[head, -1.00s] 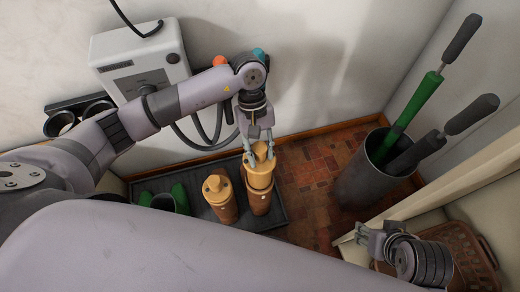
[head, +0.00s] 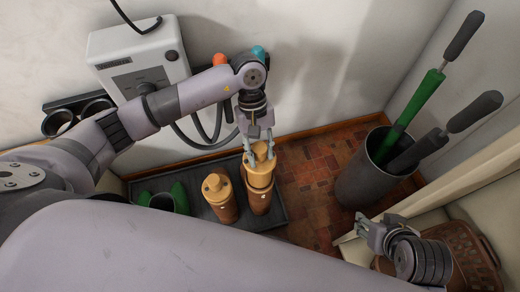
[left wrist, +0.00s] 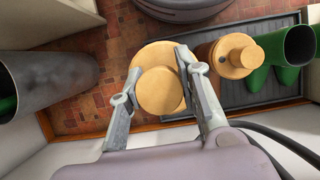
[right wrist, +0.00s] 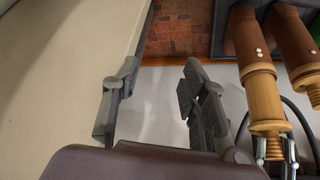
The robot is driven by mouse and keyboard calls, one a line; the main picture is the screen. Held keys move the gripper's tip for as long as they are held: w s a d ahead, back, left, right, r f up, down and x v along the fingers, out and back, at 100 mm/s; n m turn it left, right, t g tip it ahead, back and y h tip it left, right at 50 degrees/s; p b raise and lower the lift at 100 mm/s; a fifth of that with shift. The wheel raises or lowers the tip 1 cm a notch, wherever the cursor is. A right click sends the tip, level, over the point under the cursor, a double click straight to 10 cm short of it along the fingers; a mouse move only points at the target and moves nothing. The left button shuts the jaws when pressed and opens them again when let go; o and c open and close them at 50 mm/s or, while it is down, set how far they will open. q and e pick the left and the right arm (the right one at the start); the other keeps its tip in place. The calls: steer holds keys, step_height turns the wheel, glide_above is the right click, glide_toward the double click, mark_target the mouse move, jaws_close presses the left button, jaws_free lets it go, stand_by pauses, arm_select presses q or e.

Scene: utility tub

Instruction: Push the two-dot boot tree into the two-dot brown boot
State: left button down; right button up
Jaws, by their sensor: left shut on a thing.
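The brown boot with two white dots (right wrist: 258,52) stands upright on the dark tray, the right one of two brown boots in the head view (head: 258,201). A pale wooden boot tree (head: 260,173) sits in its shaft, its upper part sticking out of the top. It also shows in the right wrist view (right wrist: 262,100); I cannot make out dots on it. My left gripper (head: 260,158) is above the boot, shut on this tree's knob (left wrist: 160,90). My right gripper (right wrist: 160,100) is open and empty, off to the right by the pale panel.
A second brown boot (head: 224,208) with its own wooden tree stands close to the left. Green boots (head: 180,198) share the tray (head: 290,222). A grey bin (head: 368,180) with green- and black-handled things and a brown basket (head: 470,250) are right. Brick floor between is free.

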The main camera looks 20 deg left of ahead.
mark_target(260, 169)
arm_select(q)
steer(key=shift+f+b, duration=0.75)
steer(key=shift+b, duration=0.05)
arm_select(e)
steer(key=shift+w+a+r+t+y, duration=0.1)
steer(key=shift+w+a+t, duration=0.1)
steer(key=shift+w+t, duration=0.3)
steer(key=shift+w+a+r+t+y, duration=0.1)
steer(key=shift+w+a+t, duration=0.05)
steer(key=shift+w, duration=0.55)
steer(key=shift+w+a+t+y, duration=0.1)
steer(key=shift+w+a+t, duration=0.1)
steer(key=shift+w+t, duration=0.3)
arm_select(q)
steer(key=shift+f+b, duration=0.35)
arm_select(e)
steer(key=shift+w+a+r+t, duration=0.3)
steer(key=shift+w+r+t, duration=0.15)
steer(key=shift+w, duration=0.35)
steer(key=shift+w+a+r+t, duration=0.3)
steer(key=shift+w+r, duration=0.2)
steer(key=shift+w, duration=0.3)
